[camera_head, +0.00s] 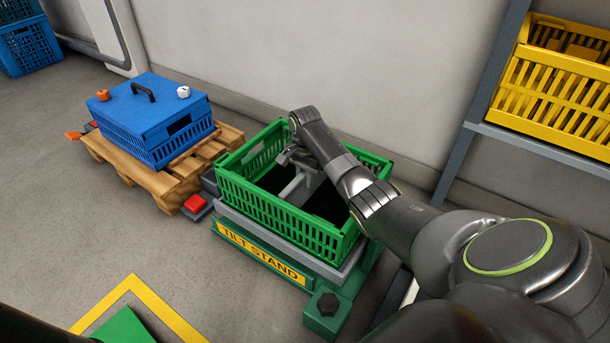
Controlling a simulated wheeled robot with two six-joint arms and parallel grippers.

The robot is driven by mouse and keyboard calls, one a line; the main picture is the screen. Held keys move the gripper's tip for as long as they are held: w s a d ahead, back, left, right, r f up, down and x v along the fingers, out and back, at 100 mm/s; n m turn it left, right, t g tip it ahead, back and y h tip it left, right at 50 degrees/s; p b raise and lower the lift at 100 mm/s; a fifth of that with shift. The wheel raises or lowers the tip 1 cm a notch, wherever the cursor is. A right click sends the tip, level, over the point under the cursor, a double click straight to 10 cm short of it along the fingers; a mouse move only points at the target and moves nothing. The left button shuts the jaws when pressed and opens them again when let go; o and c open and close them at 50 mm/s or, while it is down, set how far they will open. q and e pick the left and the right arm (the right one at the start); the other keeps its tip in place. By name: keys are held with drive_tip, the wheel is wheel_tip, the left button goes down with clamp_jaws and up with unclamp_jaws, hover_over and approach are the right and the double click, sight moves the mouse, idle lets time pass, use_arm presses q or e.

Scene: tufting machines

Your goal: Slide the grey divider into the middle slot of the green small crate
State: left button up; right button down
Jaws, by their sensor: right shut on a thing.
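The green small crate (282,225) sits on the green tilt stand in the middle of the view. My right gripper (288,163) points down inside the crate and is shut on the grey divider (297,188). The divider stands inside the crate, below the gripper. The gripper and arm hide part of it, and the crate's front wall hides its lower edge. I cannot make out the slots or whether the divider is in one. My left gripper is out of view.
The tilt stand (262,254) has a dark bolt (328,304) at its front. A red button (195,204) is beside it. A blue lidded crate (150,113) rests on a pallet (150,182) at left. A yellow crate (545,92) is on a shelf at right.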

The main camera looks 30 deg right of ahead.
drive_tip(key=shift+f, duration=0.4)
idle(0.8)
drive_tip(key=c, duration=0.8)
unclamp_jaws()
drive_tip(key=shift+o, duration=0.2)
